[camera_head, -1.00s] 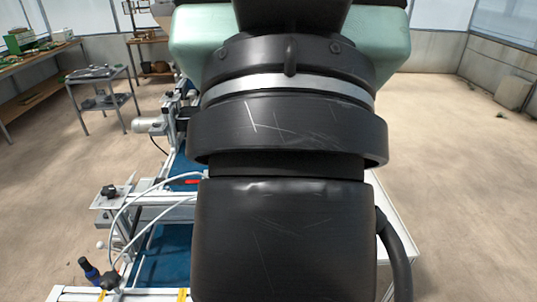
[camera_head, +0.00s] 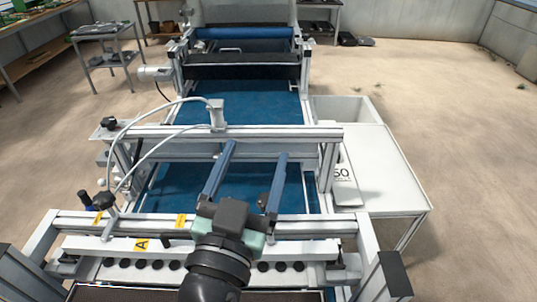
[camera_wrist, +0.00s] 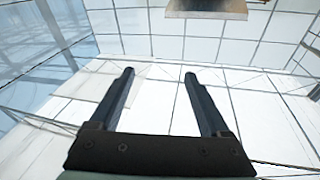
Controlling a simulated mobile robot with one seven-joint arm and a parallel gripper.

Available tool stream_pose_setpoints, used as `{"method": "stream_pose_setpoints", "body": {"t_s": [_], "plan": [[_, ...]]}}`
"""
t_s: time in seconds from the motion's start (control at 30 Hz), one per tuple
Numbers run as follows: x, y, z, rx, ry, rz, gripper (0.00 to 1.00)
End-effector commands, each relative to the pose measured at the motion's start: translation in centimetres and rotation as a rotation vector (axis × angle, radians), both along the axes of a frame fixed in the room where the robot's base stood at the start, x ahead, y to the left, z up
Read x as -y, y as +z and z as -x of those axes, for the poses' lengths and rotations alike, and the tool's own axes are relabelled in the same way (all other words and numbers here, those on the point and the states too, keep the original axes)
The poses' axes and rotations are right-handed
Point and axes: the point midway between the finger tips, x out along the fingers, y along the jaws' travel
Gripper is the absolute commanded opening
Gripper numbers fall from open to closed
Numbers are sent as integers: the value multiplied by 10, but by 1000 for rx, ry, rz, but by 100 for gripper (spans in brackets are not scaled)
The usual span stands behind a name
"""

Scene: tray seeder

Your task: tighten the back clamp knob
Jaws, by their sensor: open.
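A black knob (camera_head: 108,123) sits on a bracket at the left end of the rear crossbeam in the head view. I take it for the back clamp knob. A second black knob (camera_head: 106,200) is nearer, at the left of the front beam. My gripper (camera_head: 257,149) is open, its two dark fingers apart and empty, over the middle of the seeder and well right of the back knob. The wrist view shows both fingers (camera_wrist: 158,72) spread against the ceiling and glazed walls, so they point upward. No knob shows in the wrist view.
The rear crossbeam (camera_head: 160,132) and front beam (camera_head: 320,226) span the blue conveyor belt (camera_head: 240,103). White hoses (camera_head: 118,150) arch near the back knob. A white side table (camera_head: 385,165) stands right. Open floor lies on both sides.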

Motion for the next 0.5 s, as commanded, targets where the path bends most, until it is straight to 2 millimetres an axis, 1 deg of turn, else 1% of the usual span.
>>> {"method": "stream_pose_setpoints", "body": {"t_s": [0.03,0.1,0.2,0.3,0.33,0.43,0.5], "plan": [[-5,-50,8,-56,-8,15,80],[-8,-91,19,-104,-24,31,80],[-11,-131,36,-148,-37,58,80],[-13,-153,48,-170,-42,79,80],[-13,-157,50,-173,-42,84,80],[-12,-162,53,-178,-45,92,80],[-11,-162,49,-178,-45,93,80]]}}
